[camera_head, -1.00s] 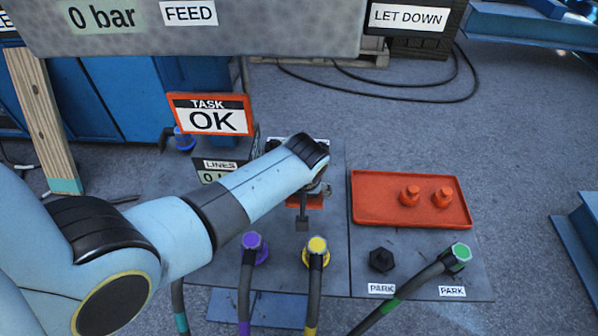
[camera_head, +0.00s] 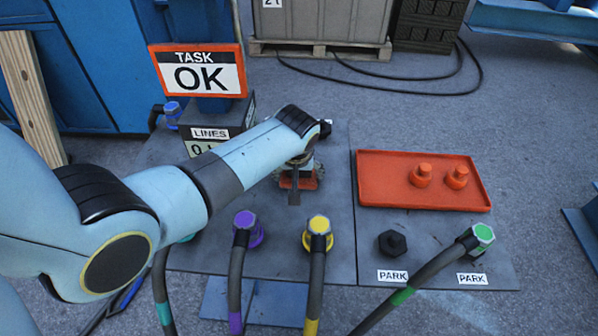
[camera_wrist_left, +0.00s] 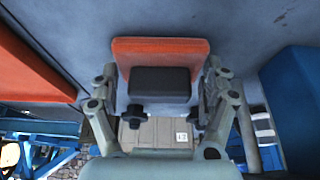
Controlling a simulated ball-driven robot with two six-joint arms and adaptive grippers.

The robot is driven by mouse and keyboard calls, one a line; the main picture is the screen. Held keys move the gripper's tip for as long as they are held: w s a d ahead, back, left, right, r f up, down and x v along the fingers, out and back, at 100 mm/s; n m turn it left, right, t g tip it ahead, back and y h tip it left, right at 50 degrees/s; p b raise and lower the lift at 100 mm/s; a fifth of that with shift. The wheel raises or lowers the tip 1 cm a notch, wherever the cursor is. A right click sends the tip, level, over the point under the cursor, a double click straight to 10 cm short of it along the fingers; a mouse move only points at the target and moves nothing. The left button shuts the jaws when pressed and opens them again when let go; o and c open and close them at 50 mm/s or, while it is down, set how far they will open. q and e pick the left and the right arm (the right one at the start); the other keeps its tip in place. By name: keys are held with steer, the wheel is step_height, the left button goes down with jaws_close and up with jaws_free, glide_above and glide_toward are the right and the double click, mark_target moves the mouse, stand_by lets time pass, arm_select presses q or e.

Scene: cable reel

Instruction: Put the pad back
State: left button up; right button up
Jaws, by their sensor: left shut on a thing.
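The pad is an orange slab (camera_wrist_left: 160,52) with a black block (camera_wrist_left: 160,84) on it. My left gripper (camera_wrist_left: 160,78) is shut on it, with a finger at each side. In the head view my left gripper (camera_head: 299,168) points down over the dark board behind the purple and yellow plugs, and the orange of the pad (camera_head: 309,183) shows beneath it. My wrist hides part of the pad, and I cannot tell whether it touches the board. My right gripper is in neither view.
An orange tray (camera_head: 385,185) with two orange caps stands at the right. Purple (camera_head: 244,220) and yellow (camera_head: 319,226) plugs with hoses stand in front of the gripper. A green plug (camera_head: 483,233) and black knob (camera_head: 392,243) sit by PARK labels. A TASK OK sign (camera_head: 198,70) stands behind.

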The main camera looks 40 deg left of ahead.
arm_select(q)
steer(key=shift+f, duration=0.15)
steer(key=o, duration=1)
steer(key=shift+o, duration=0.2)
steer(key=shift+r, duration=0.35)
steer(key=p+v, duration=0.3)
steer(key=v, duration=0.8)
steer(key=shift+s+r+p, duration=0.2)
steer(key=shift+r+p, duration=0.1)
steer(key=shift+p, duration=0.1)
steer(key=shift+d, duration=0.1)
